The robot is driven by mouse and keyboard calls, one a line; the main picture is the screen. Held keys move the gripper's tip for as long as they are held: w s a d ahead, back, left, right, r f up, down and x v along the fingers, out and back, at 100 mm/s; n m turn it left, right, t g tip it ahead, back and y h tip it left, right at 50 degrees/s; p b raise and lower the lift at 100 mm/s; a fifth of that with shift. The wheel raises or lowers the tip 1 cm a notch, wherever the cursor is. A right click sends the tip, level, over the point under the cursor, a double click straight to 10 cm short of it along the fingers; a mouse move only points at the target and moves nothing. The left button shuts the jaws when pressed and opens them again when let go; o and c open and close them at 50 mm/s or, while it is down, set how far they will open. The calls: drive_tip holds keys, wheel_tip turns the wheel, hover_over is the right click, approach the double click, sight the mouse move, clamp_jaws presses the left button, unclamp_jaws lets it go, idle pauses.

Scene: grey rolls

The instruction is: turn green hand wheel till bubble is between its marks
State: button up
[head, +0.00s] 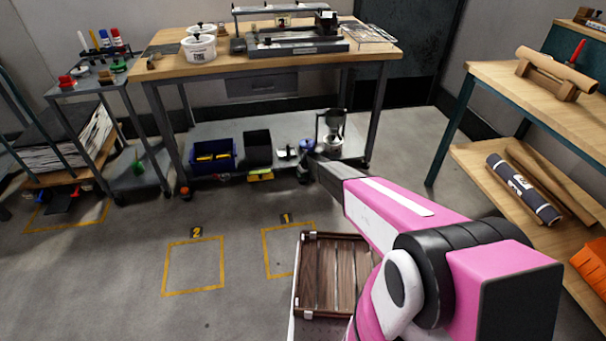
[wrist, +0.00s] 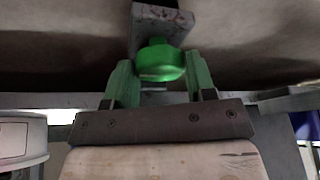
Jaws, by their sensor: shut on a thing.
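The green hand wheel (wrist: 160,62) shows in the wrist view, below a grey bracket (wrist: 160,20). My gripper (wrist: 159,70) has its green fingers on the left and right sides of the wheel and is shut on it. In the head view my pink arm reaches toward the lower shelf of the wooden workbench (head: 230,68), and my gripper (head: 308,165) is small and dark there. The wheel cannot be made out in the head view. No bubble or marks can be made out in either view.
A blue bin (head: 212,156) and a black box (head: 257,147) stand on the bench's lower shelf, left of my gripper. A white tub (wrist: 22,140) is close at the lower left of the wrist view. Open floor with yellow squares (head: 194,266) lies in front.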

drive_tip(key=o, duration=0.9)
drive_tip(key=v, duration=1)
drive_tip(key=shift+s+d+r, duration=0.15)
drive_tip(key=shift+r, duration=0.2)
